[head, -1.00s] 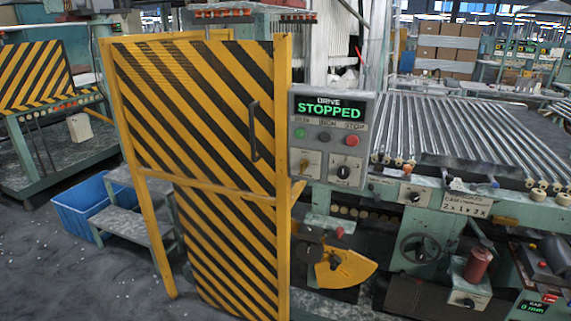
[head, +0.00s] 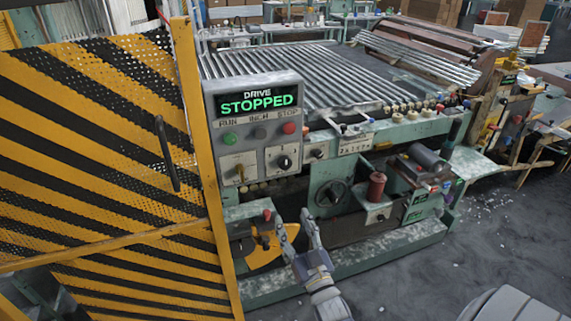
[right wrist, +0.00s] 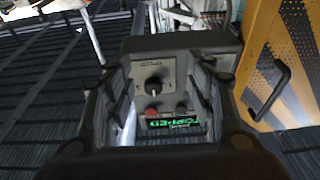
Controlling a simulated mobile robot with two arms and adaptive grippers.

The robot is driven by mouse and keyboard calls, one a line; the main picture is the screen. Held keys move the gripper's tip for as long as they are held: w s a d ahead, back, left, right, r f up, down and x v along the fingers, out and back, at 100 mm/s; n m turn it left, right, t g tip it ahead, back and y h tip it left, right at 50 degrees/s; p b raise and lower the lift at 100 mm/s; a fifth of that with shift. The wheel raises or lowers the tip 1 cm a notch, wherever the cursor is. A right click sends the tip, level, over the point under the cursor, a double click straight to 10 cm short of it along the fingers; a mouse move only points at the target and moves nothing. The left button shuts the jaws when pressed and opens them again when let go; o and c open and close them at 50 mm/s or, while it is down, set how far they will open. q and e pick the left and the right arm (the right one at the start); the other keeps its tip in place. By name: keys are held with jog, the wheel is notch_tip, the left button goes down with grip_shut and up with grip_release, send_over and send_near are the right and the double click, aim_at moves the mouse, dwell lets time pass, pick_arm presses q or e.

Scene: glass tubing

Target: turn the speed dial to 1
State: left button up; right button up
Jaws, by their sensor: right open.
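The grey drive control box (head: 256,130) stands beside the striped gate, with a green display reading DRIVE STOPPED. Under the display are a green, a dark and a red button. Below them, a yellow switch (head: 240,173) is on the left and the black speed dial (head: 284,162) on the right. My right gripper (head: 296,222) is open and empty, below and in front of the box. In the right wrist view the dial (right wrist: 153,86) appears between the open fingers (right wrist: 160,92), apart from them, with the box upside down. My left gripper is not in view.
The yellow-black striped gate (head: 100,130) stands close on the left, with a black handle (head: 166,153). The machine with a roller bed (head: 310,80) is behind the box. A handwheel (head: 330,193) and a red cylinder (head: 376,186) are to the right. Open floor lies at front right.

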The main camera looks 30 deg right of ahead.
jog(key=t+h, duration=0.1)
send_near(286, 167)
jog(key=p+x, duration=0.3)
jog(key=x, duration=0.4)
jog(key=shift+r, duration=0.1)
jog(key=shift+x, duration=0.75)
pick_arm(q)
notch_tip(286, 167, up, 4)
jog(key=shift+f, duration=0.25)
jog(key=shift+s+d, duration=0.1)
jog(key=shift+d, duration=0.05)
pick_arm(e)
jog(key=shift+c, duration=0.6)
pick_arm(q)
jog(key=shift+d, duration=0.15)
pick_arm(e)
jog(key=c, duration=1)
